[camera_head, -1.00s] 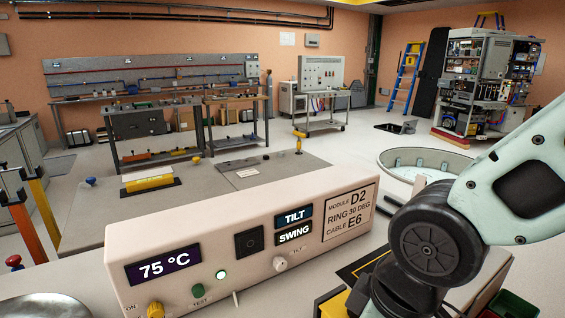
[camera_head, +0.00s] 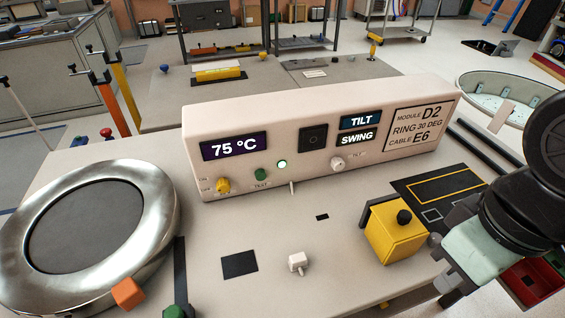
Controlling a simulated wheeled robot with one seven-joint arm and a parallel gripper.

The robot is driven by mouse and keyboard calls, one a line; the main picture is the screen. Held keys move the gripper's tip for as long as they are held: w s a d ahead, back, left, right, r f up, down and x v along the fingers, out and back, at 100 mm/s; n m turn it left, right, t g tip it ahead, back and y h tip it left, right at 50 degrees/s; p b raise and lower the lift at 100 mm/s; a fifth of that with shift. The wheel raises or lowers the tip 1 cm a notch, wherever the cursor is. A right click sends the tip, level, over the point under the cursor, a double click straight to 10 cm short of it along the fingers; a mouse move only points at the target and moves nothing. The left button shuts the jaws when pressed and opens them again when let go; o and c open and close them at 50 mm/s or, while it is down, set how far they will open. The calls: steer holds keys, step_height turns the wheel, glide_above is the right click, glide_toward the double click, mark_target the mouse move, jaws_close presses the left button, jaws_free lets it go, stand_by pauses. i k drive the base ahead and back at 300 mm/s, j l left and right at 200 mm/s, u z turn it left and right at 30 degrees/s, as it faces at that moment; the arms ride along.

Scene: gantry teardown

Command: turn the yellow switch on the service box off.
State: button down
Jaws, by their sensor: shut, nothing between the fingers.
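The service box (camera_head: 290,115) is a long beige case on the grey bench, with a display reading 75 °C and lit TILT and SWING panels. The yellow switch (camera_head: 222,185) is a small round knob at the lower left of its front, beside small labels; which way it points is too small to tell. A green TEST button (camera_head: 260,174) and a lit lamp (camera_head: 282,164) are to its right. My gripper (camera_head: 445,270) is at the right, shut and empty, well apart from the switch, beside a yellow block with a black knob (camera_head: 395,235). My arm partly hides the gripper.
A large metal ring (camera_head: 160,225) fills the bench's left, with an orange block (camera_head: 127,292) at its front edge. A small white toggle piece (camera_head: 298,262) and a dark square (camera_head: 240,265) lie before the box. The bench between switch and yellow block is mostly clear.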

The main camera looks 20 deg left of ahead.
mark_target(224, 185)
steer(key=u, duration=1.3)
